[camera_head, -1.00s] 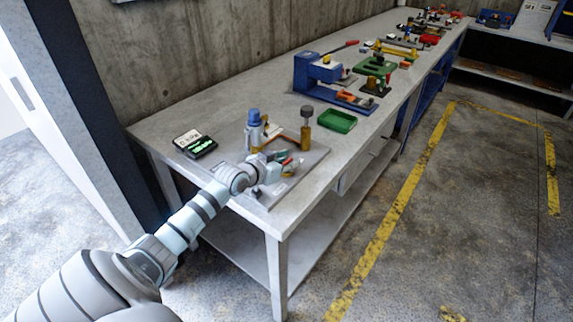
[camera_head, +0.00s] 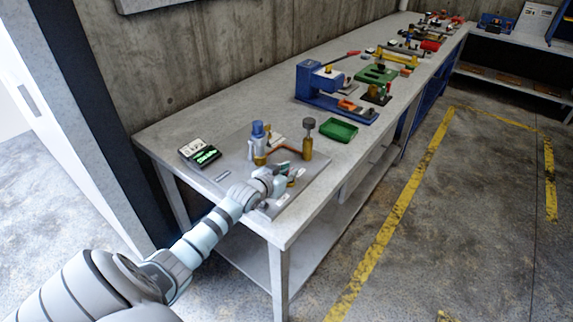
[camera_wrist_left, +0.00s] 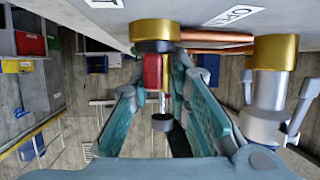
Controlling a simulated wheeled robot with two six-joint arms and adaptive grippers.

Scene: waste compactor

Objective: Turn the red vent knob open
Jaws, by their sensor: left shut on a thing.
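The red vent knob (camera_wrist_left: 153,72) shows in the left wrist view, below a brass collar (camera_wrist_left: 154,32) on the grey panel. My left gripper (camera_wrist_left: 158,85) has its teal fingers on either side of the knob and is shut on it. In the head view my left gripper (camera_head: 283,180) is over the front part of the panel (camera_head: 238,165), and the knob there is mostly hidden by the fingers. A label reading "OPEN" (camera_wrist_left: 234,15) is on the panel beside the knob. My right gripper is not in view.
A blue-capped valve (camera_head: 259,142) and a brass post with a dark round top (camera_head: 308,138) stand on the panel close to my gripper. A green tray (camera_head: 340,131), a small display box (camera_head: 199,152) and a blue press (camera_head: 325,88) are on the bench.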

